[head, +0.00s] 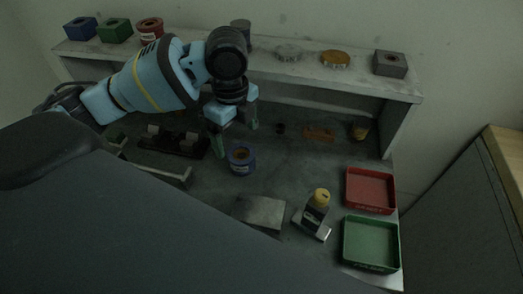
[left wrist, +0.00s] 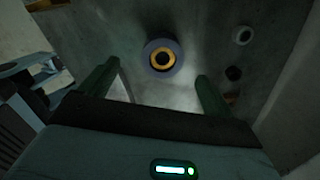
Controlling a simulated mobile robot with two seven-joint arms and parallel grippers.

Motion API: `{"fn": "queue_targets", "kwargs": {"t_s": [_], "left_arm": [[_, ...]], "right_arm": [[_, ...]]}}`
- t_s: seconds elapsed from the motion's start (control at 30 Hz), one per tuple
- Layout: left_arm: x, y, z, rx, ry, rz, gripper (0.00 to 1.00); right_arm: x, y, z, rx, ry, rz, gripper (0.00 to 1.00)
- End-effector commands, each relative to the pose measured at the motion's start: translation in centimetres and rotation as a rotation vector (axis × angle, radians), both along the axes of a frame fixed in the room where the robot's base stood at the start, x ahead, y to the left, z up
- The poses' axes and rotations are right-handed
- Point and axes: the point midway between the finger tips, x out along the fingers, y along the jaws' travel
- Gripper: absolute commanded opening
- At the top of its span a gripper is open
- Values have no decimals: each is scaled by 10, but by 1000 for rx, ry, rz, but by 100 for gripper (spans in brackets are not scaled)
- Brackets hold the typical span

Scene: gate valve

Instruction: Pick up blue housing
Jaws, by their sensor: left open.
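A round blue housing (head: 241,160) with an orange-brown centre stands upright on the bench top. In the left wrist view it shows as a dark blue-grey ring (left wrist: 176,68) around an orange ring, ahead of and between the fingers. A square blue block (head: 81,29) with a hole sits at the far left of the upper shelf. My left gripper (head: 236,134) is open and points down, just behind and above the round housing. Nothing shows between its fingers, and they look apart from the housing. My right gripper is in neither view.
The raised shelf (head: 320,76) holds green, red and grey blocks plus metal and amber discs. A dark rack (head: 172,141) stands left of the housing. Bench between is mostly clear.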

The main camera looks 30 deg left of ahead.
Motion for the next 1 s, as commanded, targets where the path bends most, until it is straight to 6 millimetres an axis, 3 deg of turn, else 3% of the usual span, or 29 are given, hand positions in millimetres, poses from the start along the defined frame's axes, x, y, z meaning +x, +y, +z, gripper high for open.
{"fn": "queue_targets", "kwargs": {"t_s": [0.27, 0.53, 0.73, 1.0], "left_arm": [[0, 1, -1, 1, 1, 0, 89], [0, 0, -25, 2, 5, 1, 89], [1, -1, -29, 1, 1, 1, 89], [4, -6, -65, 2, 4, 1, 89]], "right_arm": [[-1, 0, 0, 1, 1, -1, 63], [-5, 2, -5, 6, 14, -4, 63], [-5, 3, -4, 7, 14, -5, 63], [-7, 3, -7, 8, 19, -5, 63]]}}
